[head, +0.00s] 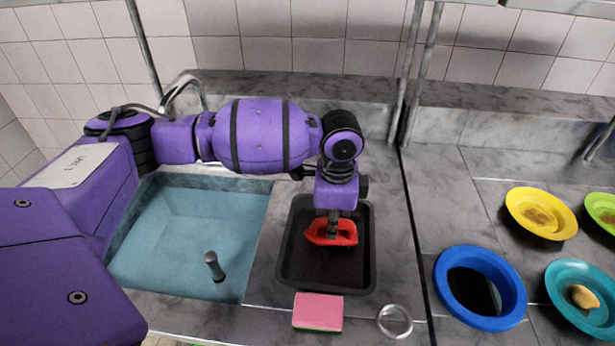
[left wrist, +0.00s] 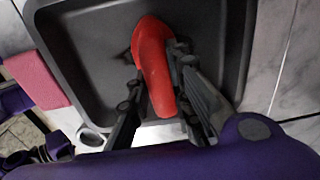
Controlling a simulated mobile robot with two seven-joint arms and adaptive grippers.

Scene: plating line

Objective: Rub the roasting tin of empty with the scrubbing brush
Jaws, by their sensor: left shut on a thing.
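A black roasting tin (head: 290,265) lies on the marble counter to the right of the sink. It also shows in the left wrist view (left wrist: 88,60), with a dark patch on its floor beside the brush. The red scrubbing brush (head: 345,236) is over the tin's floor, inside its walls. My left gripper (head: 332,222) is above the tin, shut on the brush. The left wrist view shows its two fingers on either side of the brush's red body (left wrist: 155,75). I cannot tell whether the brush's underside touches the tin. My right gripper is in neither view.
A pink sponge with a green underside (head: 318,310) and a metal ring (head: 395,321) lie in front of the tin. The blue sink (head: 185,235) is at the left. A blue ring-shaped bowl (head: 450,263), yellow plate (head: 520,197) and teal plate (head: 568,270) are at the right.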

